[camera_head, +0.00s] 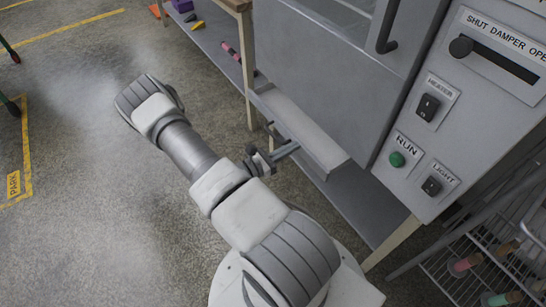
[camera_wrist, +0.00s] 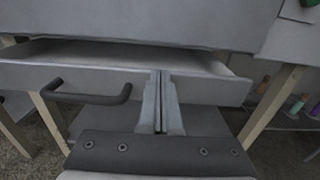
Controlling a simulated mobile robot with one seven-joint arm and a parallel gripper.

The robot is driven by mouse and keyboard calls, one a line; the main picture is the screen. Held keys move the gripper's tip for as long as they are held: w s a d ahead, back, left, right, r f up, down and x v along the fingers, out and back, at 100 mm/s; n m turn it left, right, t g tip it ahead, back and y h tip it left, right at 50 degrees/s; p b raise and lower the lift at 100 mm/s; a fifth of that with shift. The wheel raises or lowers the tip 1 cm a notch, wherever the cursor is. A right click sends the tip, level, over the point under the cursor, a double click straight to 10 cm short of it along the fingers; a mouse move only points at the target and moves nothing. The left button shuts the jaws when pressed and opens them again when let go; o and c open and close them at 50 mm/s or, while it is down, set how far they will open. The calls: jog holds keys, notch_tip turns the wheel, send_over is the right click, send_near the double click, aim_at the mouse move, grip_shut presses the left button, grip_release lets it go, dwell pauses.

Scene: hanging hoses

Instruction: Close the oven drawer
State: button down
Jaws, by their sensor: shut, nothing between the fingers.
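The oven drawer (camera_wrist: 205,90) is a grey drawer under the oven, pulled partly out, with its open inside showing behind the front panel. Its dark bar handle (camera_wrist: 88,97) is on the left part of the front in the wrist view. The drawer also shows in the head view (camera_head: 305,130), sticking out below the oven door. My gripper (camera_wrist: 160,76) is shut and empty, with its fingertips at the drawer front, right of the handle. In the head view my gripper (camera_head: 293,148) points at the drawer front; I cannot tell whether it touches.
The oven (camera_head: 325,75) stands above the drawer, with a control panel (camera_head: 430,125) on its right. A lower shelf (camera_head: 350,205) runs beneath. A wire rack (camera_head: 490,260) with spools is at lower right. Open floor (camera_head: 75,110) lies to the left.

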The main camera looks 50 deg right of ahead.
aim_at(311, 144)
jog(key=x, duration=0.8)
jog(key=shift+s+d, duration=0.1)
jog(key=shift+d, duration=0.2)
